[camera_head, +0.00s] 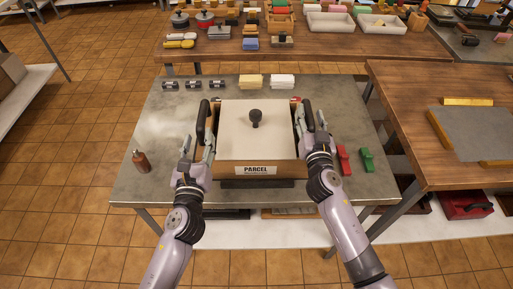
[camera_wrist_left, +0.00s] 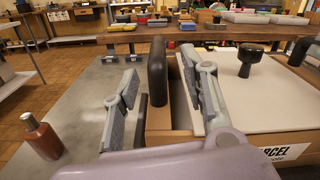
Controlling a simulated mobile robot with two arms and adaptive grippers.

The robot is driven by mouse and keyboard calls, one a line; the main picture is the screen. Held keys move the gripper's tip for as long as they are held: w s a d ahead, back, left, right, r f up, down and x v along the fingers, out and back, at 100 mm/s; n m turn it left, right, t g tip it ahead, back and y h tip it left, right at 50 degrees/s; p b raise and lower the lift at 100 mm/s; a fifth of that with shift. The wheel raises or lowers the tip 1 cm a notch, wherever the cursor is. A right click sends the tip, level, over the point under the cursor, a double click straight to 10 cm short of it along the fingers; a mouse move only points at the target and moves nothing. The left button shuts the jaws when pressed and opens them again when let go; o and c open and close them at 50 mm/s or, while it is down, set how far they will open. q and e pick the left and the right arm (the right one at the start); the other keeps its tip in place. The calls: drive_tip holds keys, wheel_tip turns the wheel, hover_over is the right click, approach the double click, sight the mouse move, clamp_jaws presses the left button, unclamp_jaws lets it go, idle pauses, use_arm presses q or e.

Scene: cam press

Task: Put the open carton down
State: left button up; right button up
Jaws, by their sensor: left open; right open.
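The brown carton (camera_head: 226,169), labelled PARCEL, is at the middle of the grey table. A pale flat panel with a black knob (camera_head: 255,119) covers most of its top. It has black side handles, left (camera_head: 202,121) and right (camera_head: 307,115). My left gripper (camera_head: 197,147) is open at the left handle; in the left wrist view the handle (camera_wrist_left: 157,70) shows between its spread fingers (camera_wrist_left: 162,98). My right gripper (camera_head: 316,133) is open beside the right handle. A dark flat piece (camera_head: 257,183) shows under the carton's front; its contact with the carton is unclear.
A brown bottle (camera_head: 141,160) stands left on the grey table (camera_head: 160,115). Red (camera_head: 344,160) and green (camera_head: 367,160) items are at right. Small dark blocks (camera_head: 194,85), yellow (camera_head: 251,81) and white (camera_head: 282,81) stacks line the back. A wooden table (camera_head: 410,90) stands at right.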

drive_tip(key=shift+s, duration=0.1)
use_arm(q)
drive_tip(key=shift+s, duration=1.2)
use_arm(e)
drive_tip(key=s, duration=1.1)
drive_tip(key=shift+s+d, duration=0.15)
drive_tip(key=shift+s, duration=0.25)
